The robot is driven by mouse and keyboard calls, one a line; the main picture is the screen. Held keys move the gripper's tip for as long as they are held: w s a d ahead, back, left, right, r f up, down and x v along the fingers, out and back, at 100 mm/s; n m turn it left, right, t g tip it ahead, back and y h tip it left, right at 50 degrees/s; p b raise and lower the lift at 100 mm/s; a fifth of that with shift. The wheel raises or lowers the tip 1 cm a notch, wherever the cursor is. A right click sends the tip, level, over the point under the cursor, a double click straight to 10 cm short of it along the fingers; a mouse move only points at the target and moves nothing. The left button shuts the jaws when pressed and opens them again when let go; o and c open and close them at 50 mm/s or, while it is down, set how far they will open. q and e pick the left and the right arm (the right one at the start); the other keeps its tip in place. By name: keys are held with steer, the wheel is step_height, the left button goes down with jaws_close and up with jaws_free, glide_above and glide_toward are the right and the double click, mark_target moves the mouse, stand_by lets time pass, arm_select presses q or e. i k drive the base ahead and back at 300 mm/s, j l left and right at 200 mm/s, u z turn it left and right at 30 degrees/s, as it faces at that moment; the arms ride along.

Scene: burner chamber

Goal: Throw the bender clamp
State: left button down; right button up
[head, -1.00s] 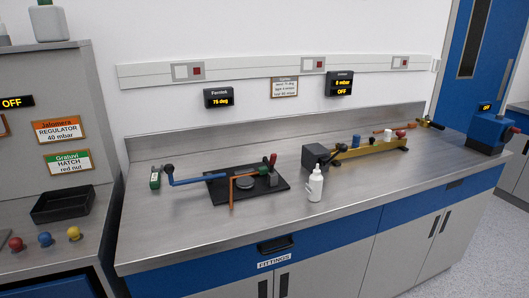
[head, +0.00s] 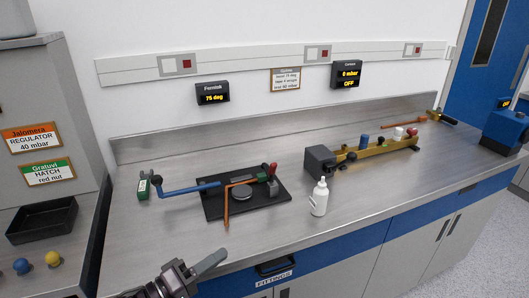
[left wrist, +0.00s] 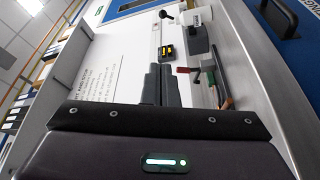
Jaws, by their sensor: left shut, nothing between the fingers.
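The clamp's red handle (head: 273,169) stands upright at the plate's right end, beside a green part. My left gripper (head: 222,256) is shut and empty, in front of and below the bender, apart from it. In the left wrist view its dark fingers (left wrist: 162,84) are together, and a red handle (left wrist: 184,70) shows beyond them. My right gripper is not in view.
A white bottle (head: 320,197) stands right of the bender. A yellow fixture (head: 375,150) with a grey block is further right. A small green item (head: 144,187) lies left, by the lever knob. The display (head: 212,92) reads 75 deg. The bench front is clear.

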mark_target(270, 173)
steer(key=i, duration=1.05)
